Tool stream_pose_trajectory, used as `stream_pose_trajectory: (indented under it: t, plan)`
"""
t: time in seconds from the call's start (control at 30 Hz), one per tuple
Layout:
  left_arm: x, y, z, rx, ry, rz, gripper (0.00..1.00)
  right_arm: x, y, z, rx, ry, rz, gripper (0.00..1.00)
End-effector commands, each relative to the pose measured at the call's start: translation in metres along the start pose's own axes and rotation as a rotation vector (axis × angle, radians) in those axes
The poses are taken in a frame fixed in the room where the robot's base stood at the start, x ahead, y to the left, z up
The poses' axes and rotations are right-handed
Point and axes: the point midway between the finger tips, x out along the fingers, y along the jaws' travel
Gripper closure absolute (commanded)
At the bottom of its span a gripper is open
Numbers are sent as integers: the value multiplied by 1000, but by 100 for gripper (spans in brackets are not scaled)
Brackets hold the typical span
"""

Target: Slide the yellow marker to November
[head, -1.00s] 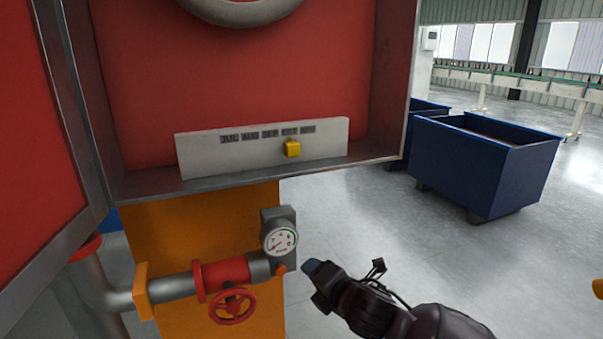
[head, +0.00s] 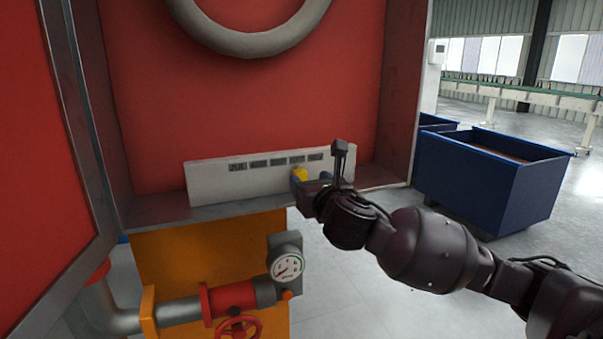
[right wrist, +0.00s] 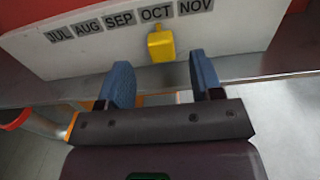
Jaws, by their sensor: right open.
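The yellow marker (right wrist: 161,44) sits on a white month strip (right wrist: 92,58), below the OCT label (right wrist: 156,13) in the right wrist view. The NOV label (right wrist: 195,6) is to its right. In the head view the yellow marker (head: 299,174) is partly hidden by my right gripper (head: 310,181). In the right wrist view the two blue fingers of my right gripper (right wrist: 162,80) are apart, with the marker just beyond their tips and roughly between them. Nothing is held. My left gripper does not show.
The strip stands on the lower ledge (head: 160,211) of an open red cabinet (head: 240,100), with its door (head: 30,130) at left. A gauge (head: 288,267) and red valve wheel (head: 236,328) are below. A blue bin (head: 485,180) stands at right.

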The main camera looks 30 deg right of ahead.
Motion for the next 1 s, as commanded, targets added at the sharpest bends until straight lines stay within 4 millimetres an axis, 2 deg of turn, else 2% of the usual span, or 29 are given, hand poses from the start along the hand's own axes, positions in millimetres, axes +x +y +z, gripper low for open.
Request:
stream_pose_trajectory:
  t: [0.1,0.33,0.5,0.77,0.87,1.0]
  plan:
    - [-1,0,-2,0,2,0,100,21,0,1,2,1,-1,40]
    - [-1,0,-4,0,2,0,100,47,0,0,2,1,0,40]
    - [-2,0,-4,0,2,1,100,55,0,0,1,1,1,40]
    - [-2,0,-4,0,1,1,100,55,0,0,1,1,1,40]
    - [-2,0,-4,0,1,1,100,55,0,0,1,1,1,53]
    - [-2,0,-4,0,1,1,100,55,0,0,1,1,1,74]
